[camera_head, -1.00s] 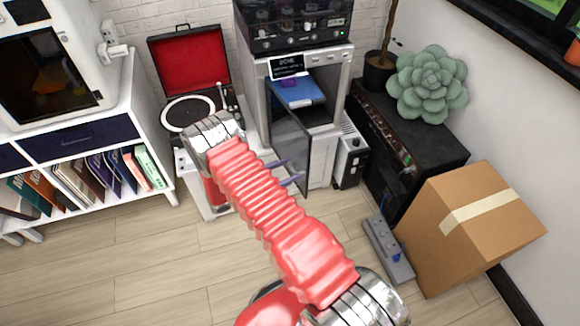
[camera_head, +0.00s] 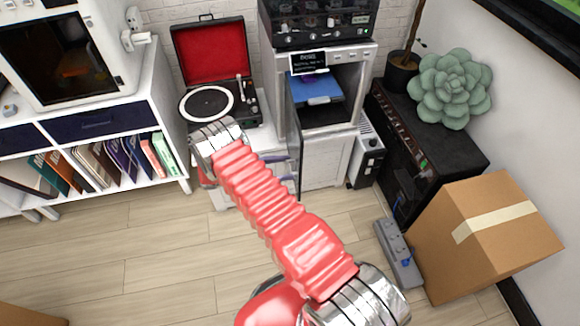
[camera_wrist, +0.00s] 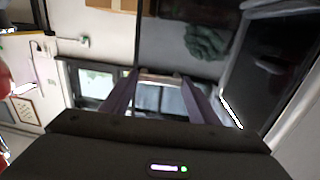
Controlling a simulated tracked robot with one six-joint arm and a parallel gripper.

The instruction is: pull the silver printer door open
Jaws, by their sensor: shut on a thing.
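The silver printer (camera_head: 353,57) stands at the upper middle of the head view. Its front is open, showing a blue plate (camera_head: 317,88) inside. The dark glossy surface around the fingers in that view looks like the door's glass, with reflections.
A record player (camera_head: 210,103) stands left of the printer, beside a white shelf (camera_head: 172,150) with books. A black amplifier (camera_head: 455,150), a cardboard box (camera_head: 485,240) and a power strip (camera_head: 400,255) are to the right.

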